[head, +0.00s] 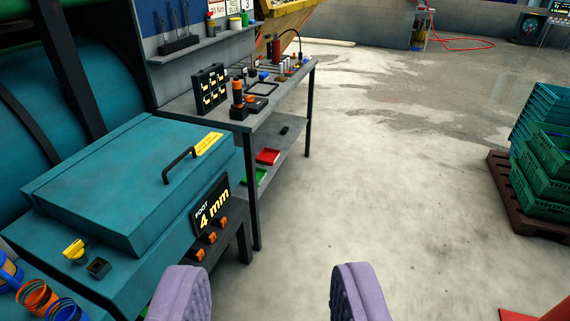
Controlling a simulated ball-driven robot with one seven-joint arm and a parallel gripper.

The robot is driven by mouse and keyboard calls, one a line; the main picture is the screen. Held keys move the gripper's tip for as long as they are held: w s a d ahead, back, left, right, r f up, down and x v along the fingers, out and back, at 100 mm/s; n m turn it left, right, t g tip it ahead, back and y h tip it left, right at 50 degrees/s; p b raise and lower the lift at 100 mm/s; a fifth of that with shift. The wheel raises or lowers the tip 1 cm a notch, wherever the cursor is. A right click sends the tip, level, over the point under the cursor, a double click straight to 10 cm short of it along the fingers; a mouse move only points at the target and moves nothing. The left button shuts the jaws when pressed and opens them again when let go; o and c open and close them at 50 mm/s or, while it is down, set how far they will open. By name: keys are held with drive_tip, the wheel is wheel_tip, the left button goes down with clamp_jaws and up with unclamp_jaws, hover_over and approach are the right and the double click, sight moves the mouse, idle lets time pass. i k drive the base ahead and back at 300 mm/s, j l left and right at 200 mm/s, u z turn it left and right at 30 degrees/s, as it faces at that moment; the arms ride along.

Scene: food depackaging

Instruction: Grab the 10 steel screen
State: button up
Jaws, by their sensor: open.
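I cannot pick out a steel screen marked 10 in the head view. A small dark-rimmed frame (262,94) lies flat on the grey workbench (284,112); it is too small to tell what it is. My gripper (268,280) shows as two purple ribbed fingers at the bottom edge. My gripper is empty, in front and to the right of the bench.
A teal machine (120,180) with a handled lid and a "4 mm" sign (211,206) stands at left. Blue and orange rings lie at lower left. Green crates (545,175) on a brown pallet (515,205) stand at right. The concrete floor between is clear.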

sight(255, 63)
drive_tip(key=i+l+z, duration=0.3)
drive_tip(key=i, duration=0.4)
drive_tip(key=i+j+z, duration=0.1)
drive_tip(key=i+z, duration=0.15)
drive_tip(key=i, duration=0.45)
drive_tip(key=i+l+u, duration=0.25)
drive_tip(key=i+u, duration=0.2)
drive_tip(key=i, duration=0.35)
drive_tip(key=i+l+u, duration=0.45)
drive_tip(key=i, duration=0.35)
drive_tip(key=i+l+u, duration=0.4)
drive_tip(key=i+l, duration=0.25)
drive_tip(key=l, duration=0.15)
